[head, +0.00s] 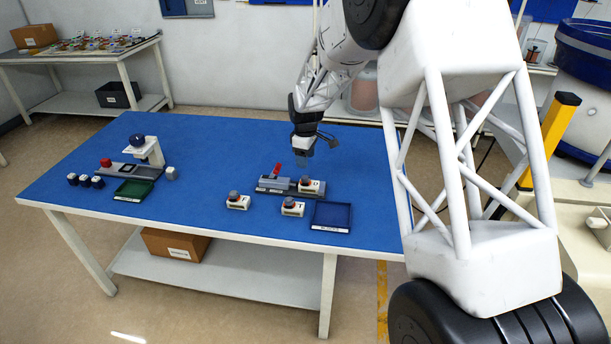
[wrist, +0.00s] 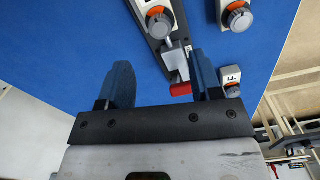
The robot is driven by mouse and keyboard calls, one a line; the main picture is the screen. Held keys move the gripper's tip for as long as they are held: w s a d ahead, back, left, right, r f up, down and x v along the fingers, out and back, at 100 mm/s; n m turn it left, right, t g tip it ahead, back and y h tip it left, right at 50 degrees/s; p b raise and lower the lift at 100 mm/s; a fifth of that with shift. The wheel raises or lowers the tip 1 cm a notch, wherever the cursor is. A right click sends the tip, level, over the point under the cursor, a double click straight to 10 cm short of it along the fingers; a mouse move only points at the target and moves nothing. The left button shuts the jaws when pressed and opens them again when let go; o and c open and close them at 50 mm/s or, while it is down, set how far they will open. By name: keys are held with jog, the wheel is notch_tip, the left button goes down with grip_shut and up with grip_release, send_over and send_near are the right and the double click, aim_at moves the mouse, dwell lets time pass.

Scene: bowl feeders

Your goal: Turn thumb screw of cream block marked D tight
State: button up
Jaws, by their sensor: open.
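Three cream blocks with grey, orange-ringed thumb screws are in the head view; I cannot read which is D. One cream block (head: 312,190) sits at the right end of a grey fixture (head: 268,184) and shows in the wrist view (wrist: 150,8). Two others, a left block (head: 238,204) and a right block (head: 292,210), stand on the blue table in front. My gripper (head: 304,158) is open and empty above the table behind the fixture. In the wrist view its blue fingers (wrist: 162,82) are apart, with the fixture's red handle (wrist: 181,89) between and beyond them.
The red lever (head: 278,170) stands up from the fixture. A dark blue tray (head: 331,216) lies at the front right. A green tray (head: 133,190), a white-armed stand (head: 150,152) and small dark blocks (head: 85,180) are at the left. The table's middle is clear.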

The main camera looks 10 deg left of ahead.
aim_at(305, 177)
jog(key=shift+f, duration=3.85)
jog(key=c, duration=0.9)
